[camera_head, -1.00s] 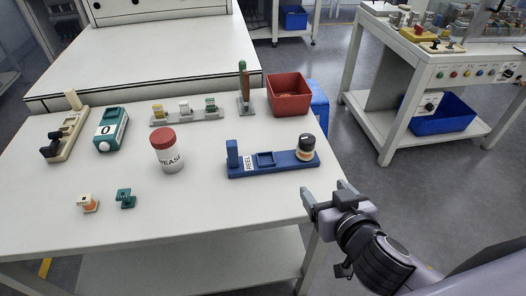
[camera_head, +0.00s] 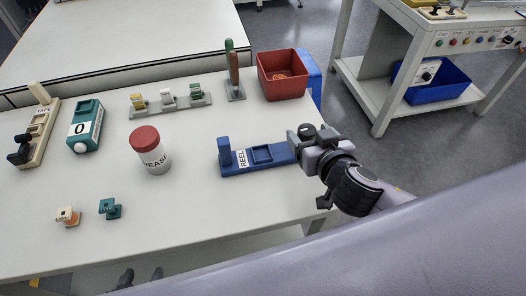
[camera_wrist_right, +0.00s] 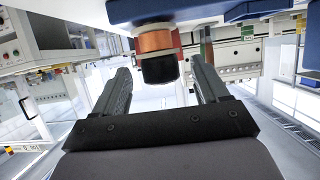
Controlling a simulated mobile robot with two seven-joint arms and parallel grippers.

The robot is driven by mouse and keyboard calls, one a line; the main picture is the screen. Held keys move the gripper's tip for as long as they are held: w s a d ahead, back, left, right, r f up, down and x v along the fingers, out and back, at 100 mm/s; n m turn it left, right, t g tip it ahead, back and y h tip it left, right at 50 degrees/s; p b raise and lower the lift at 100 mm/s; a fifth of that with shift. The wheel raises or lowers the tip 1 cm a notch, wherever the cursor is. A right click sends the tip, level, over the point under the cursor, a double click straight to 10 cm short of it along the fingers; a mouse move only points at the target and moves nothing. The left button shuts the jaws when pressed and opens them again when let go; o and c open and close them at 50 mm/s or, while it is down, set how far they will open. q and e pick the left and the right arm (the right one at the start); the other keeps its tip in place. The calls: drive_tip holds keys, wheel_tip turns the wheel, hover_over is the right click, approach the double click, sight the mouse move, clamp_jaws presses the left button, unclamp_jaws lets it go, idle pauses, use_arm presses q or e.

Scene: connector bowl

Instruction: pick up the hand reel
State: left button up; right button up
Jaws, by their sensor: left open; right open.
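The hand reel (camera_head: 307,130), with a black top, sits at the right end of the blue holder (camera_head: 234,168) marked REEL. In the right wrist view the reel (camera_wrist_right: 157,48) shows its copper band and black end between my right fingers. My right gripper (camera_head: 311,137) is open around the reel; its fingers also show in the right wrist view (camera_wrist_right: 161,68), with visible gaps to the reel. My left gripper (camera_head: 141,275) shows only as two dark fingertips, apart and empty, at the bottom edge.
A grease jar (camera_head: 151,158) with a red lid stands left of the holder. A red bin (camera_head: 284,88), a screwdriver stand (camera_head: 234,92) and a rack of connectors (camera_head: 171,105) are behind. Two small connectors (camera_head: 110,208) lie at front left. The front right tabletop is clear.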

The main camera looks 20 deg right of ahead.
drive_tip(key=shift+x, duration=1.05)
clamp_jaws()
